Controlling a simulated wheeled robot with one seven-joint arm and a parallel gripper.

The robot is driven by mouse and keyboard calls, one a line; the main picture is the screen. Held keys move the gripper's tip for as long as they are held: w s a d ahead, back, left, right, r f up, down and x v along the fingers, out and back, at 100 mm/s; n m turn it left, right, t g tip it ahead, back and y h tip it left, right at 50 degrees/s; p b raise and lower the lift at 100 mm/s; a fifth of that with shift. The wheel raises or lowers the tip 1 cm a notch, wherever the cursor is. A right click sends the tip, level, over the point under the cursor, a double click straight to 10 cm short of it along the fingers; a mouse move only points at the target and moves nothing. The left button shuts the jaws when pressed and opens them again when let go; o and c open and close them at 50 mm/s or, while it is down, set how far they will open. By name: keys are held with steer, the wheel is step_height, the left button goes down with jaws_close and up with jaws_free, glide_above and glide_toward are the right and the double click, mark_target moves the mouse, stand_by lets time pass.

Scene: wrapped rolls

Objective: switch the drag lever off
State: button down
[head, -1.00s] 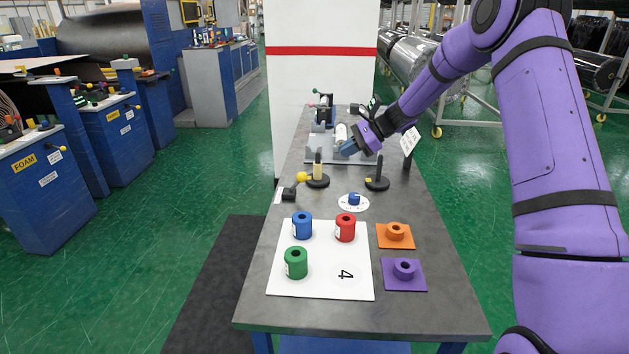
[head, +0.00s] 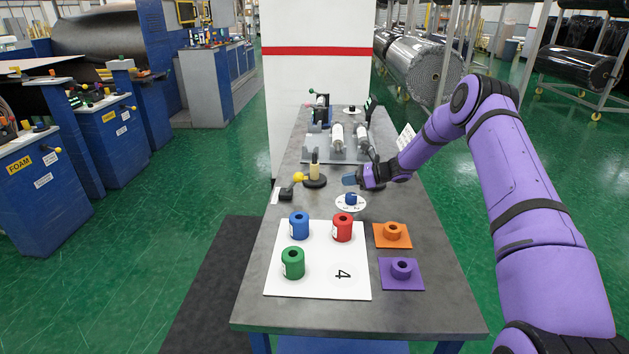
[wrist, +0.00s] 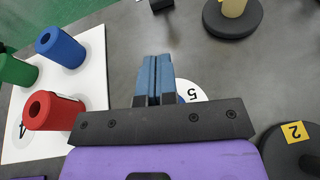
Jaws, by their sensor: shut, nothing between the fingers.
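A small lever with a yellow ball knob (head: 298,177) on a black base (head: 286,194) stands at the table's left edge, beside a white label too small to read. Its knob points up and away from the base. In the wrist view only a black block (wrist: 160,4), seemingly that base, shows at the top edge; the knob is out of frame. Another lever with a green knob (head: 312,91) is on the machine at the back; I cannot read which is the drag lever. My gripper (head: 350,180) is shut and empty, right of the yellow knob and apart from it. Its blue fingers (wrist: 153,80) are together.
A tan roll (head: 315,169) stands on a black base between knob and gripper. A blue dial (head: 351,199) on a white disc is just below my gripper. Blue (head: 299,226), red (head: 342,227) and green (head: 293,263) rolls stand on a white sheet (head: 318,286) in front.

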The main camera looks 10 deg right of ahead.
steer(key=x, duration=1)
steer(key=shift+a, duration=0.15)
steer(key=shift+w+a+r, duration=0.2)
steer(key=shift+a+r, duration=0.1)
steer(key=shift+a, duration=0.15)
steer(key=shift+w+a+r, duration=0.25)
steer(key=shift+a+r, duration=0.05)
steer(key=shift+a, duration=0.15)
steer(key=shift+w+a+r, duration=0.35)
steer(key=shift+a, duration=0.25)
steer(key=shift+a+r, duration=0.1)
steer(key=shift+w+a+r+g+h, duration=0.2)
steer(key=shift+a+r+g+h, duration=0.2)
steer(key=shift+a+r+h, duration=0.4)
steer(key=w+a+r+g+h, duration=0.1)
steer(key=a+g+h, duration=0.1)
steer(key=a+h, duration=0.3)
steer(key=w+a+r+g+h, duration=0.1)
steer(key=w+a+h, duration=0.1)
steer(key=a+h, duration=0.3)
steer(key=shift+w+a+r+n+g+h, duration=0.25)
steer(key=shift+w+a+n+g+h, duration=0.05)
steer(key=shift+a+n+g, duration=0.15)
